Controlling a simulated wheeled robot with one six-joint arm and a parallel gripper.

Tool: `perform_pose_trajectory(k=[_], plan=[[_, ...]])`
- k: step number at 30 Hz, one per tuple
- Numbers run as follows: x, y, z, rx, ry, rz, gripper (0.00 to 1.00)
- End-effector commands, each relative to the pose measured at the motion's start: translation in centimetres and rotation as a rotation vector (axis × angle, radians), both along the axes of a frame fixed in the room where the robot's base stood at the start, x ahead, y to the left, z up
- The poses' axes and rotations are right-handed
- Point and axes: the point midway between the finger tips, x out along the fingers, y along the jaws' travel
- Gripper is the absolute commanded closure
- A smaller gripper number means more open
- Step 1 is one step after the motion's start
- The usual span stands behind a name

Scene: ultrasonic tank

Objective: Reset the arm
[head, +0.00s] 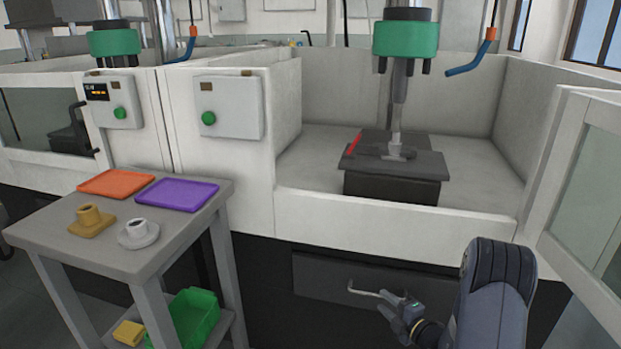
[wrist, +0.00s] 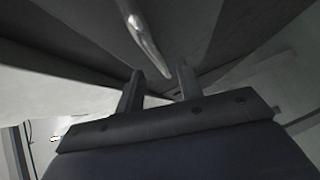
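My gripper (head: 400,306) is at the lower right in the head view, in front of the dark front panel of the machine. In the wrist view its two fingers (wrist: 160,80) stand apart with a gap between them, and nothing is held. A bent metal handle (head: 368,292) on the dark panel lies just beside the gripper in the head view. In the wrist view a grey metal bar (wrist: 147,35), which looks like this handle, ends close to the fingertips. I cannot tell whether it touches them.
An open machine bay holds a dark block (head: 395,190) under a green-collared spindle (head: 404,40). An open door (head: 590,190) stands at the right. A grey cart (head: 150,255) at the left carries an orange tray (head: 117,183), a purple tray (head: 177,194) and two flanged parts.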

Motion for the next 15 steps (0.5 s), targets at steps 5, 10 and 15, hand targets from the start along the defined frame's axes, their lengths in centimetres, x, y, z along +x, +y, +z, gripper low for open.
perform_pose_trajectory(k=[5, 10, 15], plan=[[3.0, 1.7, -0.7, 0.000, -0.001, 0.002, 0.65], [4.9, 2.7, -0.9, 0.001, -0.001, 0.002, 0.65], [4.2, 2.8, -0.8, 0.001, 0.002, -0.001, 0.65]])
